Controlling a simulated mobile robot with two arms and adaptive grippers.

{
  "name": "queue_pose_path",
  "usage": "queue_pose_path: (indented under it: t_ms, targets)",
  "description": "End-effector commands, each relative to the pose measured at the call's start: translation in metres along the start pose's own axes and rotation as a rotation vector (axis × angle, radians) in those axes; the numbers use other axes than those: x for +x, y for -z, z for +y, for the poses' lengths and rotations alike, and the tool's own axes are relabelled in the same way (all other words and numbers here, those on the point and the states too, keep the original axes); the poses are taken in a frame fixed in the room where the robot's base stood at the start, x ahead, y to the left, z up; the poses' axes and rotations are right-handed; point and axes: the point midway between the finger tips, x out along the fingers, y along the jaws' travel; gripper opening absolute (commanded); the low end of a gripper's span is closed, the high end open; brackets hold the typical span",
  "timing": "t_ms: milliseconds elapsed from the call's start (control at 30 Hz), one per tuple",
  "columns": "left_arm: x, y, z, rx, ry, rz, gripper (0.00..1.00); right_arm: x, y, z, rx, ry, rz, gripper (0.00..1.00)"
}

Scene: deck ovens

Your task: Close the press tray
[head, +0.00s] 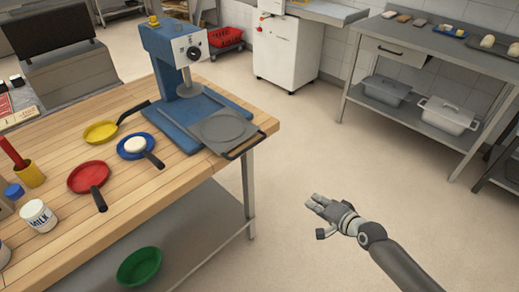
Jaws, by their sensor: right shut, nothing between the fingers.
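The blue press (178,60) stands on the far right corner of the wooden table. Its grey press tray (224,129) is pulled out at the front right, with its dark handle (247,146) reaching past the table edge. A round plate lies on the tray, and the round press head (189,89) hangs above the base behind it. My right gripper (313,206) is shut and empty over the open floor, to the right of the tray and apart from it. My left gripper is not in view.
Yellow (100,132), blue (134,146) and red (89,177) pans lie on the table (125,185), left of the press. A steel workbench (440,44) is at the right. The floor between is clear.

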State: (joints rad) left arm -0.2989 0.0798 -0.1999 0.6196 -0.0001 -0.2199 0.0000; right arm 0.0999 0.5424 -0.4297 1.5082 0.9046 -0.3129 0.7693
Motion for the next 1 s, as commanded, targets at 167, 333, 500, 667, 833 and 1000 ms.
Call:
queue_pose_path:
  t_ms: [167, 333, 500, 667, 833, 1000]
  targets:
    - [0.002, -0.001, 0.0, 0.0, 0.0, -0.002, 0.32, -0.026, 0.012, -0.124, 0.181, 0.212, -0.099, 0.0]
    - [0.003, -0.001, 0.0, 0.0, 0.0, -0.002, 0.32, -0.048, 0.004, -0.178, 0.281, 0.294, -0.187, 0.0]
    - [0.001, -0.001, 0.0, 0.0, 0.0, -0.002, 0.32, -0.049, 0.001, -0.192, 0.308, 0.311, -0.21, 0.0]
    - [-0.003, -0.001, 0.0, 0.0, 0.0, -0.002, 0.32, -0.03, -0.002, -0.201, 0.308, 0.312, -0.209, 0.0]
    - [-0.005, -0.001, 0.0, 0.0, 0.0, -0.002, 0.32, -0.001, -0.006, -0.21, 0.306, 0.312, -0.207, 0.0]
    - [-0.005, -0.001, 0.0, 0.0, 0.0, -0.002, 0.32, 0.028, -0.011, -0.219, 0.306, 0.311, -0.207, 0.0]
